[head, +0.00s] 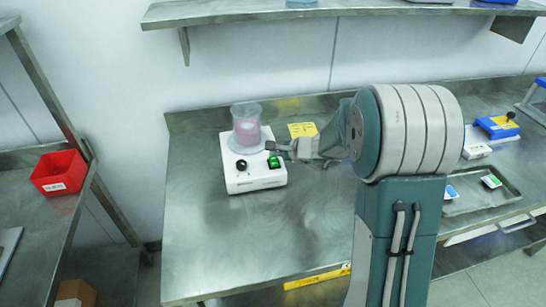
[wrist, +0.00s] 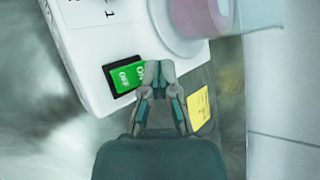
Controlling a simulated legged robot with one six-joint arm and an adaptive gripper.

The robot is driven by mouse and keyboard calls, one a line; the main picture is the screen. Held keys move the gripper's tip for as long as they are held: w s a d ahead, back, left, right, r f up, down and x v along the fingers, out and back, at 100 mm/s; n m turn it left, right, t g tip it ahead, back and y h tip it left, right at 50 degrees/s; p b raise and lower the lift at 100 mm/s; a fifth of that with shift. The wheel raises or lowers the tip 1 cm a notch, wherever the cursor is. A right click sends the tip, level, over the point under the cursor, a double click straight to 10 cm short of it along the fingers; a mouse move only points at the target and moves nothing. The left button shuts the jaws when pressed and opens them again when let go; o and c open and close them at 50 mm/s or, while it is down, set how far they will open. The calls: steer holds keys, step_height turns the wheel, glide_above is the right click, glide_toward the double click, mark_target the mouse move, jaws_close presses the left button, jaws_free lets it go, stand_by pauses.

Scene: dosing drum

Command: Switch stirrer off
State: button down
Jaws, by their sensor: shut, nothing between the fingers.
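The stirrer (head: 256,182) is a white box on the steel bench. Its green rocker switch (head: 273,162) is on the top right, and a black knob (head: 241,165) is on the left. In the wrist view the switch (wrist: 118,77) is lettered and sits in a black frame. A beaker of pink liquid (head: 246,130) stands on the stirrer. My gripper (head: 270,146) is shut and empty, coming in from the right. In the wrist view its fingertips (wrist: 158,68) overlap the switch's right end; I cannot tell whether they touch it.
A yellow note (head: 302,130) lies on the bench behind my gripper. A metal tray (head: 482,190) and a blue device (head: 497,127) are to the right. A red bin (head: 59,172) is on the left rack. The bench front is clear.

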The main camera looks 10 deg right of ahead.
mark_target(276, 164)
steer(key=shift+f, duration=0.1)
steer(key=shift+f, duration=0.2)
steer(key=shift+w+f, duration=0.15)
steer(key=shift+f, duration=0.25)
stand_by(0.7)
steer(key=shift+r, duration=0.1)
steer(key=shift+s+r, duration=0.2)
steer(key=shift+r, duration=0.5)
steer(key=shift+r, duration=0.1)
steer(key=shift+s+r, duration=0.2)
steer(key=shift+r, duration=0.6)
steer(key=shift+s+r, duration=0.25)
steer(key=shift+r, duration=0.5)
steer(key=shift+s+r, duration=0.2)
steer(key=shift+r, duration=0.6)
